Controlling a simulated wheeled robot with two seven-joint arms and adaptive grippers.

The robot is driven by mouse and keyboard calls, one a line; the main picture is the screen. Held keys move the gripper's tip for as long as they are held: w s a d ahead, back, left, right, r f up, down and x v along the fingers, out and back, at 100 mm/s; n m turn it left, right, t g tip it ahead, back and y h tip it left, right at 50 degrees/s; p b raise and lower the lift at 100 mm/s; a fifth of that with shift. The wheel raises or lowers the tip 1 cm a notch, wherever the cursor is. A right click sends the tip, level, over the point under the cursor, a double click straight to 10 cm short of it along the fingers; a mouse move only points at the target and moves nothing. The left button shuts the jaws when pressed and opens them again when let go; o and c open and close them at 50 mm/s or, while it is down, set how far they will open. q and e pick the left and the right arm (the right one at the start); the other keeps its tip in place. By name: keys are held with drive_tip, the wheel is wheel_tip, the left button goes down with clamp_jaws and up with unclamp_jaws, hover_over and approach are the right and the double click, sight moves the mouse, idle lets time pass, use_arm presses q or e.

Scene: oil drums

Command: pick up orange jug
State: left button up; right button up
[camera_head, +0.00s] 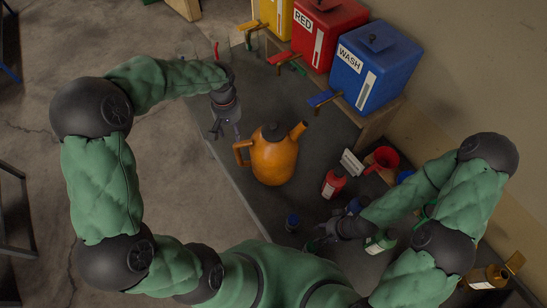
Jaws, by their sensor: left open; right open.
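The orange jug (274,162) stands upright on the dark mat-like surface in the middle of the view. It has a dark lid, a spout pointing up to the right and a handle on its left side. My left gripper (226,130) is open and empty, above and left of the jug, near the handle but apart from it. My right gripper (318,238) is open, low and right of the jug, close to small bottles; its fingers are dark and partly hard to make out.
A blue drum marked WASH (374,68), a red drum marked RED (325,32) and a yellow drum (277,14) stand along the back with taps facing the surface. A red bottle (333,184), a red funnel (384,158) and a dark blue container (292,222) stand right of and below the jug.

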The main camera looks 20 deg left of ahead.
sight(237, 149)
use_arm(q)
drive_tip(key=shift+f+b, duration=0.5)
drive_tip(key=shift+f, duration=0.45)
use_arm(e)
wheel_tip(237, 149, down, 2)
use_arm(q)
drive_tip(key=shift+f+b, duration=0.3)
drive_tip(key=shift+f, duration=0.2)
use_arm(e)
drive_tip(key=shift+f, duration=0.35)
use_arm(q)
wheel_tip(237, 149, down, 5)
drive_tip(key=shift+f, duration=0.15)
use_arm(e)
drive_tip(key=shift+r, duration=0.25)
use_arm(q)
drive_tip(key=f, duration=0.1)
drive_tip(key=f+p, duration=0.1)
drive_tip(key=f, duration=0.2)
drive_tip(key=shift+w, duration=0.25)
use_arm(e)
drive_tip(key=shift+r, duration=0.45)
use_arm(q)
drive_tip(key=shift+f, duration=0.6)
clamp_jaws()
drive_tip(key=shift+w+r, duration=0.1)
